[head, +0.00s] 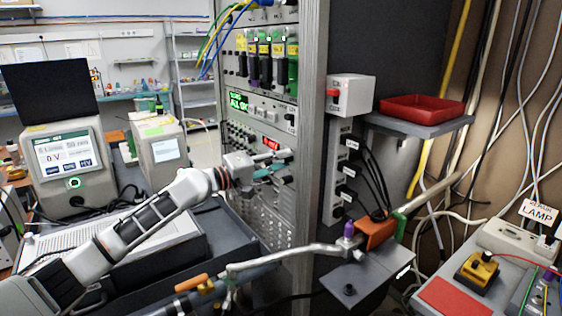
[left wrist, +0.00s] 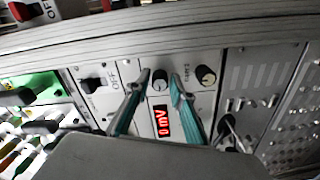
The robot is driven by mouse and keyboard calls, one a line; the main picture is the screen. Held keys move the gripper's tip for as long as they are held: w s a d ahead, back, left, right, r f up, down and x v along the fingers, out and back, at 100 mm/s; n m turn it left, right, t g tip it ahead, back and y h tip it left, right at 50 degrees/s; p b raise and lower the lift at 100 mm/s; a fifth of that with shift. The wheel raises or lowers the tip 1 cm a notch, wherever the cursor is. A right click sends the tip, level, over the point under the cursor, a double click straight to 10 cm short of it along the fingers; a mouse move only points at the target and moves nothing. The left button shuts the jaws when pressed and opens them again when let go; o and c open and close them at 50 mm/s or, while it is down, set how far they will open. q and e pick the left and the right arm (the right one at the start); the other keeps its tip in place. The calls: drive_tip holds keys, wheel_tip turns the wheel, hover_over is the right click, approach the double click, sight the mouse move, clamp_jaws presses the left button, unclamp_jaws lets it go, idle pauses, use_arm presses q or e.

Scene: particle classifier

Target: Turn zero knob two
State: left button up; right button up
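My left gripper (head: 283,162) is at the front of the instrument rack, with its teal fingers pointing at a panel with a red display (head: 271,143). In the left wrist view the fingers (left wrist: 160,78) are open, one on each side of a dark round knob (left wrist: 160,79). I cannot tell whether they touch it. A second round knob (left wrist: 206,76) is just right of the right finger. Small labels beside the knobs are too blurred to read.
A switch (left wrist: 93,84) marked OFF is left of the fingers, and a toggle or plug with a cable (left wrist: 228,125) is below right. The rack's grey upright (head: 311,130) stands right of the gripper.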

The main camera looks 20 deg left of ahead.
idle(0.3)
use_arm(q)
drive_tip(key=v, duration=1.2)
